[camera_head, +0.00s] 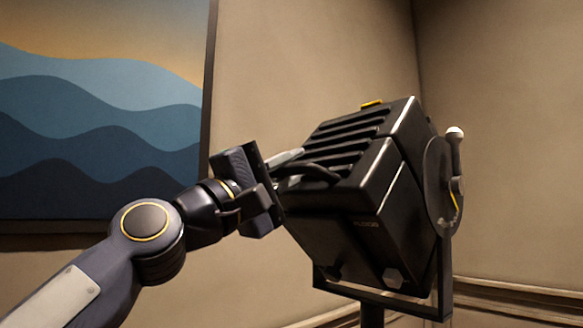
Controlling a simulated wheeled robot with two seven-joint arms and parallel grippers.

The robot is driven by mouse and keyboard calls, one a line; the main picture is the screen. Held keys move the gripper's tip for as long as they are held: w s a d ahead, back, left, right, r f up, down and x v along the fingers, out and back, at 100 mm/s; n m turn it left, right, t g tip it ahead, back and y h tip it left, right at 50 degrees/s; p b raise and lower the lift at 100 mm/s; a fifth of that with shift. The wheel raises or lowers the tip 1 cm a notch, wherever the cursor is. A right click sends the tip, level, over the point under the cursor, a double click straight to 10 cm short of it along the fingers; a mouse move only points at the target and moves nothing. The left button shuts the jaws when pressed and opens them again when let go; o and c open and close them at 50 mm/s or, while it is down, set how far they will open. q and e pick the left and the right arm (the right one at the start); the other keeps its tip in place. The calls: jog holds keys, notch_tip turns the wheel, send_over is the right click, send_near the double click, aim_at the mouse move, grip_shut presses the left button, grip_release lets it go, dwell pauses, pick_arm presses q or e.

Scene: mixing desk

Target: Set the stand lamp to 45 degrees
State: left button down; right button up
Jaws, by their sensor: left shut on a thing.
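The stand lamp (365,200) is a black box-shaped head with vent ribs on top, held in a yoke bracket (385,303) on a dark post. The head is tilted in the yoke. A white-tipped lever (455,150) stands up on a round plate at its right side. My right gripper is out of view.
A framed wave picture (100,115) hangs on the wall at the left. Plain beige walls (300,60) meet in a corner behind the lamp. The space above the lamp is clear. A moulding (515,295) runs low along the wall.

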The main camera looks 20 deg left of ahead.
pick_arm(q)
jog(key=c, duration=1.4)
grip_release()
jog(key=shift+f, duration=0.1)
jog(key=shift+s+a+f+b, duration=0.25)
jog(key=shift+s+f+b, duration=0.05)
jog(key=shift+s+b, duration=0.1)
jog(key=b+v, duration=0.2)
jog(key=v, duration=0.4)
jog(key=shift+s+a+b, duration=0.1)
jog(key=shift+s+b, duration=0.05)
jog(key=shift+b, duration=0.2)
jog(key=shift+s+a, duration=0.15)
jog(key=shift+s, duration=0.1)
